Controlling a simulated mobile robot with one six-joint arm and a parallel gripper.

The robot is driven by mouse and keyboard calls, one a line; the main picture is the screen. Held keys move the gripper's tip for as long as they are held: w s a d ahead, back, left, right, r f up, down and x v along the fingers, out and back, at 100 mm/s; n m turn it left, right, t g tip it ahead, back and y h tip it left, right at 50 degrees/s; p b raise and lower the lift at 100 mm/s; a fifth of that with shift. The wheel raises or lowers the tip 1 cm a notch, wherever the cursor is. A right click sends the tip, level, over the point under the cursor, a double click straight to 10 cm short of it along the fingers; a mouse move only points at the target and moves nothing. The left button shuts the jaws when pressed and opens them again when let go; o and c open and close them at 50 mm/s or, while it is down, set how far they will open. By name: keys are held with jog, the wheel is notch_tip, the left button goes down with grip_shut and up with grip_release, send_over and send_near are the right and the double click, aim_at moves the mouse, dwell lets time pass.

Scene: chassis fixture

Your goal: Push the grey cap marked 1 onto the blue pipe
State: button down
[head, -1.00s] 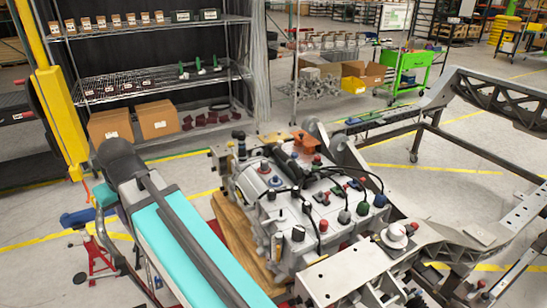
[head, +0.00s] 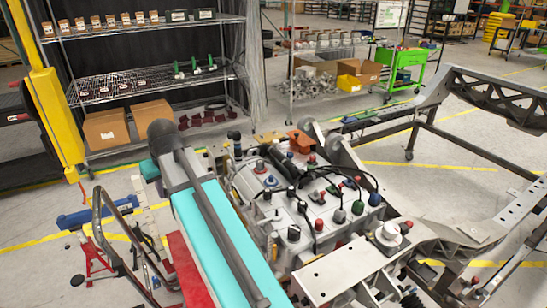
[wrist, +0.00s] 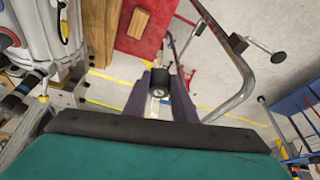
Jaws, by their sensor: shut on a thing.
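My gripper (wrist: 159,97) shows in the wrist view with its two purple-grey fingers closed on a small dark round part, which looks like the grey cap (wrist: 158,81). No mark 1 is readable on it. In the head view my gripper and the cap are not visible; my teal arm link crosses the lower middle. A blue fitting on a pale ring (head: 271,181) stands on top of the grey engine block (head: 310,238). Another blue fitting (head: 375,199) stands at its right. I cannot tell which is the blue pipe. The held part is apart from the engine.
A red panel (head: 188,270) lies left of my arm. Shelves (head: 145,85) stand behind. Dark frame rails (head: 495,95) lie at the right.

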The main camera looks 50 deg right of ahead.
jog(key=s+d+f+m+p, duration=0.1)
jog(key=d+f+m, duration=0.1)
jog(key=d, duration=2)
jog(key=h+p, duration=0.1)
jog(key=p, duration=0.1)
send_over(272, 177)
jog(key=f, duration=0.2)
jog(key=shift+s+r+m, duration=0.2)
jog(key=shift+r+m, duration=0.05)
jog(key=shift+m, duration=0.05)
jog(key=shift+f+b, duration=0.2)
jog(key=shift+b, duration=0.15)
jog(key=shift+f+b, duration=1.2)
jog(key=shift+f, duration=0.8)
jog(key=shift+s+a+r+p, duration=0.1)
jog(key=shift+p, duration=0.2)
jog(key=shift+f+b, duration=0.9)
jog(key=shift+f, duration=1.05)
